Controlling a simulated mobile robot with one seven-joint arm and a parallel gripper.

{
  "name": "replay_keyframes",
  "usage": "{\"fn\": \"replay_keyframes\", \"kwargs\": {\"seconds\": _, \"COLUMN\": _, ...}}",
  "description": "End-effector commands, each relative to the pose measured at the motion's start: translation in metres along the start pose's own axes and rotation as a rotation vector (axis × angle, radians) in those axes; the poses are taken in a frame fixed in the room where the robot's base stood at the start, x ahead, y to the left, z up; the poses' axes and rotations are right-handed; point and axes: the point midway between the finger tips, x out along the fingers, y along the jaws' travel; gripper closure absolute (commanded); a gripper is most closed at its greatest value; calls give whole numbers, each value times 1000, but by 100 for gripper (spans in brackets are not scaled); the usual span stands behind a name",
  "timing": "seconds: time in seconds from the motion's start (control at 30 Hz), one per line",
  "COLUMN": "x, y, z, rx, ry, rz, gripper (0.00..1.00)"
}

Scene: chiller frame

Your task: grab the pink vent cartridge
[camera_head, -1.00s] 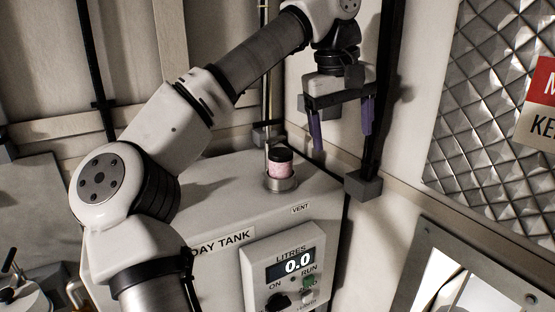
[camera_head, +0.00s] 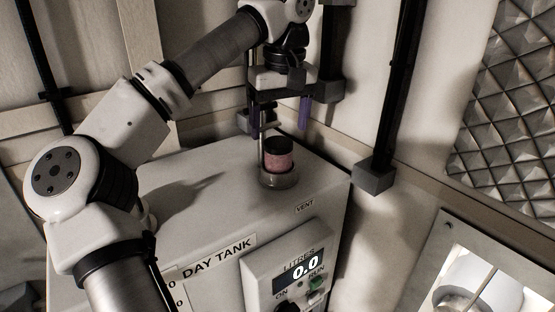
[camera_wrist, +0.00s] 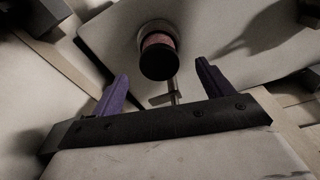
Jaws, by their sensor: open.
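The pink vent cartridge (camera_head: 278,161) with a black cap stands upright in a round metal holder (camera_head: 279,181) on top of the day tank (camera_head: 215,215). My gripper (camera_head: 279,122) is open and empty, with purple fingers, above and slightly behind the cartridge in the head view. In the wrist view, the cartridge (camera_wrist: 160,57) shows its black cap ahead of and between the open fingertips (camera_wrist: 161,70). The fingers do not appear to touch it.
A thin upright metal rod stands close beside the cartridge. A dark vertical post with a grey foot (camera_head: 373,177) rises right of the tank. A litre meter (camera_head: 297,270) is on the tank's front. The tank top left of the holder is clear.

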Motion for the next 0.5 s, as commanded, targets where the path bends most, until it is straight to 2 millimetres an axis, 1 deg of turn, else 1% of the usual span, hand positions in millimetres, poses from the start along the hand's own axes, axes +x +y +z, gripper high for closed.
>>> {"fn": "replay_keyframes", "kwargs": {"seconds": 0.03, "x": 7, "y": -1, "z": 0, "rx": -1, "ry": -1, "rz": -1, "gripper": 21}}
{"fn": "replay_keyframes", "kwargs": {"seconds": 0.1, "x": 15, "y": -1, "z": -1, "rx": -2, "ry": 1, "rz": -2, "gripper": 21}}
{"fn": "replay_keyframes", "kwargs": {"seconds": 0.33, "x": 30, "y": 0, "z": -2, "rx": 0, "ry": -1, "rz": 0, "gripper": 21}}
{"fn": "replay_keyframes", "kwargs": {"seconds": 0.5, "x": 57, "y": 2, "z": -6, "rx": 0, "ry": -2, "rz": -1, "gripper": 21}}
